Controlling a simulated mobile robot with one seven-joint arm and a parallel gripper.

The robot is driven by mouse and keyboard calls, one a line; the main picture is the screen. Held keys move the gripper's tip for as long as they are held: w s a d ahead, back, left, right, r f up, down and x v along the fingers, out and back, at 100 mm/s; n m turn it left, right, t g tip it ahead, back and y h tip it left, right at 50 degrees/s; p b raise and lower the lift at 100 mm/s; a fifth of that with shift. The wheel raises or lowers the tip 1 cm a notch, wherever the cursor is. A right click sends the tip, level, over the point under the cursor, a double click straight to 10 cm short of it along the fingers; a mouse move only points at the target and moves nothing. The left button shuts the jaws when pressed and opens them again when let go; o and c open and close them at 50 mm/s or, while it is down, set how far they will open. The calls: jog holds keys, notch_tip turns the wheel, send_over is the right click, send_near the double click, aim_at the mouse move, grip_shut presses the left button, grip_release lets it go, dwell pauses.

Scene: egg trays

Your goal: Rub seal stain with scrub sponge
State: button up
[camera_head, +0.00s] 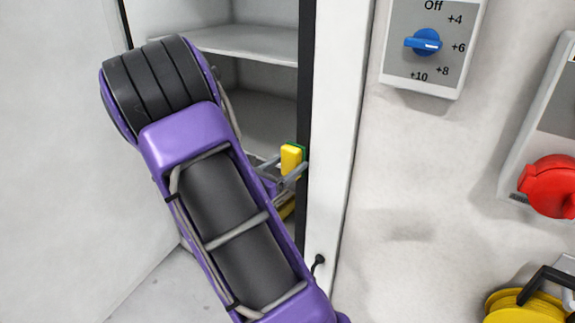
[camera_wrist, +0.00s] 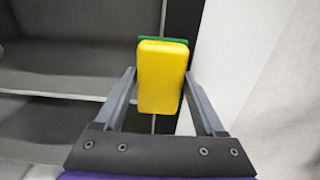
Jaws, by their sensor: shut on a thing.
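The scrub sponge is a yellow block with a green face; it shows in the head view (camera_head: 291,158) and in the wrist view (camera_wrist: 162,78). My gripper (camera_wrist: 162,74) is shut on it, one grey finger at each side; the gripper also shows in the head view (camera_head: 284,172). The green face points away from the wrist, toward the dark vertical seal (camera_head: 305,70) along the cabinet opening. The seal also shows in the wrist view (camera_wrist: 183,18), behind the sponge. I cannot tell whether they touch. No stain can be made out; the sponge hides part of the seal.
Grey shelves (camera_head: 235,42) lie inside the open cabinet to the left of the seal. A white wall to the right carries a blue dial (camera_head: 423,42) and a red knob (camera_head: 549,186). A yellow reel (camera_head: 524,306) is at the lower right.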

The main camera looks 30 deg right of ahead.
jog(key=s, duration=0.2)
jog(key=s+d, duration=0.1)
jog(key=shift+s+d, duration=0.15)
jog(key=shift+s, duration=0.2)
jog(key=shift+w, duration=0.1)
jog(key=shift+w+a+r+p, duration=0.1)
jog(key=shift+w+a+p, duration=0.1)
jog(key=shift+w, duration=0.5)
jog(key=shift+w+a+p, duration=0.15)
jog(key=shift+w, duration=0.5)
jog(key=shift+w+a, duration=0.15)
jog(key=shift+w, duration=0.35)
jog(key=shift+c, duration=0.6)
jog(key=shift+p+v, duration=0.6)
jog(key=shift+v, duration=2.4)
